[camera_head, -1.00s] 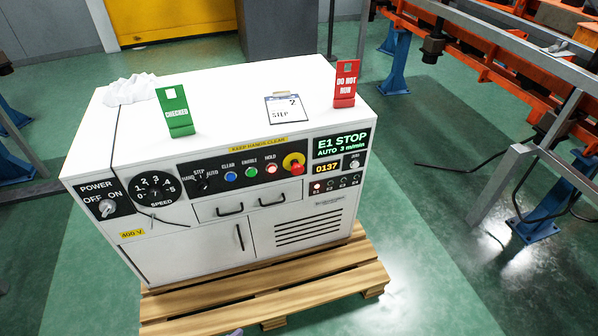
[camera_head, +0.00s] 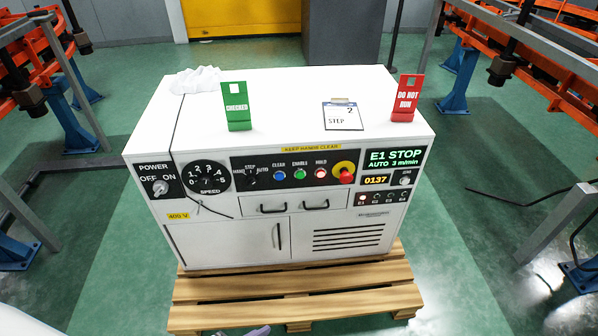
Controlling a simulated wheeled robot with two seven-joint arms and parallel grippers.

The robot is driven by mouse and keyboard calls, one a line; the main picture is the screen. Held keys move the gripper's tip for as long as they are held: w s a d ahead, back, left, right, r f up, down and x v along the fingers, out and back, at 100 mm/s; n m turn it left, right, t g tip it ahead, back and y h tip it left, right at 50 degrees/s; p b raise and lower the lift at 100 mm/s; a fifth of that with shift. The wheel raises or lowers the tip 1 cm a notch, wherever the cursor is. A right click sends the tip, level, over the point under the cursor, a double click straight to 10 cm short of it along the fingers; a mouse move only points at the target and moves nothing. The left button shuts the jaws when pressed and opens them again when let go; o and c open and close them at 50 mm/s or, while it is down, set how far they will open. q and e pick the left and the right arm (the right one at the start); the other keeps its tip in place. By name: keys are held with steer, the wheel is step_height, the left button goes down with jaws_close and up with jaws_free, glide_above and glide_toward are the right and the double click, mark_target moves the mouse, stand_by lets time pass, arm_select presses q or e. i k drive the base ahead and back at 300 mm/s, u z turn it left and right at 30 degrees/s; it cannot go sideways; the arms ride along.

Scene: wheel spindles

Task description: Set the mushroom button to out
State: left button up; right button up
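The red mushroom button (camera_head: 346,177) sits on a yellow round plate (camera_head: 342,168) on the front panel of the white control cabinet (camera_head: 290,95). It is right of the red HOLD button (camera_head: 320,173) and left of the display (camera_head: 394,160), which reads "E1 STOP, AUTO 3 m/min". I cannot tell from this view whether the mushroom button is in or out.
The cabinet stands on a wooden pallet (camera_head: 300,308). On its top are a green CHECKED sign (camera_head: 237,107), a clipboard (camera_head: 343,117), a red DO NOT RUN sign (camera_head: 407,98) and a crumpled white cloth (camera_head: 195,80).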

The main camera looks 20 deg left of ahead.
mark_target(346, 178)
steer(key=u, duration=0.35)
steer(key=k, duration=0.45)
steer(key=u, duration=1.25)
steer(key=i, duration=1.15)
steer(key=z, duration=0.85)
